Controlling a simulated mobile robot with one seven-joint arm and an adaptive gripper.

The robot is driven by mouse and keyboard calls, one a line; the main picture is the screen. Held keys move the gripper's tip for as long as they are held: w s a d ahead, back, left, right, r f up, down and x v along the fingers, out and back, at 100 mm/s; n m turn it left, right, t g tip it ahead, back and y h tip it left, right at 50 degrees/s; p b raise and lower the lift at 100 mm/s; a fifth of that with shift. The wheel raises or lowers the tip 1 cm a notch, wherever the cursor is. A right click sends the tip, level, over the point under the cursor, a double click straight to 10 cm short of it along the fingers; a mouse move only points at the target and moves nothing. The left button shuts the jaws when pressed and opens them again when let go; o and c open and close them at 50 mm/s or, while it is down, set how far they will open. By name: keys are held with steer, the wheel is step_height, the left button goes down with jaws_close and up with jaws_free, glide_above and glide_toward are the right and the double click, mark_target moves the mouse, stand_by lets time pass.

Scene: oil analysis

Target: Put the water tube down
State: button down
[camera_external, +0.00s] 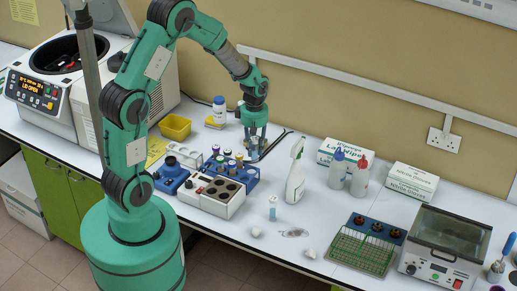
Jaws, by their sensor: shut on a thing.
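My gripper (254,145) points down at the back of the bench, over the right end of a blue tube rack (245,175). It is shut on a slim tube, taken to be the water tube, which is mostly hidden by the fingers. Whether the tube's lower end touches the rack or bench is too small to tell. A separate small clear tube with a pale blue top (273,207) stands upright on the bench in front.
A white block with dark wells (215,193) stands in front of the rack.

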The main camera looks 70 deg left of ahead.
steer(key=s+d+f+m, duration=0.15)
steer(key=s+d, duration=0.25)
steer(key=d, duration=0.5)
steer(key=s+d+m+b, duration=0.1)
steer(key=s+d+m, duration=0.25)
steer(key=d, duration=0.55)
steer(key=s+d+f+m, duration=0.15)
steer(key=s+d, duration=0.25)
steer(key=d, duration=0.5)
step_height(320, 180, down, 9)
steer(key=shift+a, duration=0.2)
steer(key=shift+w+m, duration=0.1)
steer(key=shift+m, duration=0.15)
steer(key=w+a+f+p, duration=0.1)
steer(key=w, duration=1.4)
steer(key=shift+w+a+f, duration=0.2)
steer(key=shift+w, duration=0.15)
steer(key=shift+f, duration=1.75)
steer(key=shift+f, duration=0.1)
